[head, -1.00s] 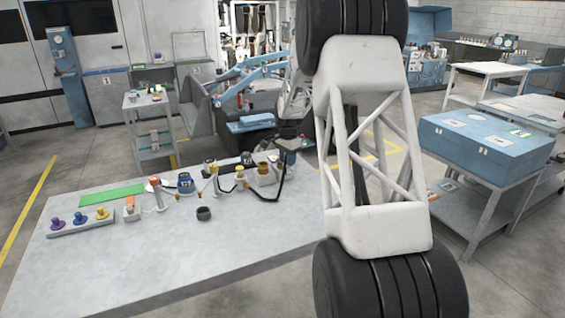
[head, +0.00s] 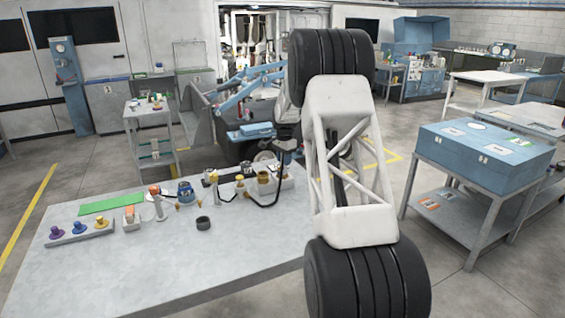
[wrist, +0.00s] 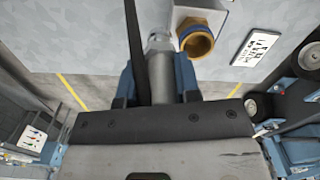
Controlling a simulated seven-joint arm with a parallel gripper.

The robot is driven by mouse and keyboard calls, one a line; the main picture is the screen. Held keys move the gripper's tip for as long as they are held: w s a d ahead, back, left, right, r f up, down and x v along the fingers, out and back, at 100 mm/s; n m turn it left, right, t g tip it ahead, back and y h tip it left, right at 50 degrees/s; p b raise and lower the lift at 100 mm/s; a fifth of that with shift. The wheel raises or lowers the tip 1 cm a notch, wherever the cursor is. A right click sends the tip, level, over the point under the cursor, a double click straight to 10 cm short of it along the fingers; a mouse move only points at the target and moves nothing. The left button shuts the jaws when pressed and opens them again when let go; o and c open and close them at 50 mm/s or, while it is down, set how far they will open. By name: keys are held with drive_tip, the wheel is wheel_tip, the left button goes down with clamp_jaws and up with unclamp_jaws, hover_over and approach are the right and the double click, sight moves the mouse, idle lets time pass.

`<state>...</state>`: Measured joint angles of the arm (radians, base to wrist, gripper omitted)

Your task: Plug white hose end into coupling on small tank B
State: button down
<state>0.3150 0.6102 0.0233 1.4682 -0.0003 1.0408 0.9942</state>
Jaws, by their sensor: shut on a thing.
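My gripper (wrist: 157,80) is shut on a grey-white cylindrical hose end (wrist: 160,72) between its two blue fingers in the wrist view. The tip of the hose end points up the picture, just left of a pale block with a brass-ringed coupling (wrist: 198,42). I cannot tell whether they touch. In the head view, my gripper (head: 287,145) is at the table's far right edge, and the black hose (head: 270,203) loops below it. A pale block with brass fittings (head: 265,182) sits beside the hose. I cannot read which tank is B.
The grey table (head: 150,255) is mostly clear in front. On it stand a row of coloured caps (head: 79,228), a green mat (head: 112,201), a blue pot (head: 186,192) and a dark ring (head: 203,223). A printed card (wrist: 255,47) lies right of the coupling.

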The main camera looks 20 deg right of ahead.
drive_tip(key=shift+w+d+f, duration=0.1)
drive_tip(key=shift+w+d, duration=0.2)
drive_tip(key=shift+w, duration=0.6)
drive_tip(key=shift+w+d+f, duration=0.1)
drive_tip(key=shift+w+d, duration=0.15)
drive_tip(key=shift+w, duration=0.65)
drive_tip(key=shift+w+d, duration=0.3)
drive_tip(key=shift+w, duration=0.6)
drive_tip(key=shift+f, duration=1.75)
drive_tip(key=shift+f, duration=0.15)
drive_tip(key=c, duration=0.8)
unclamp_jaws()
wheel_tip(320, 180, up, 12)
drive_tip(key=shift+r, duration=0.15)
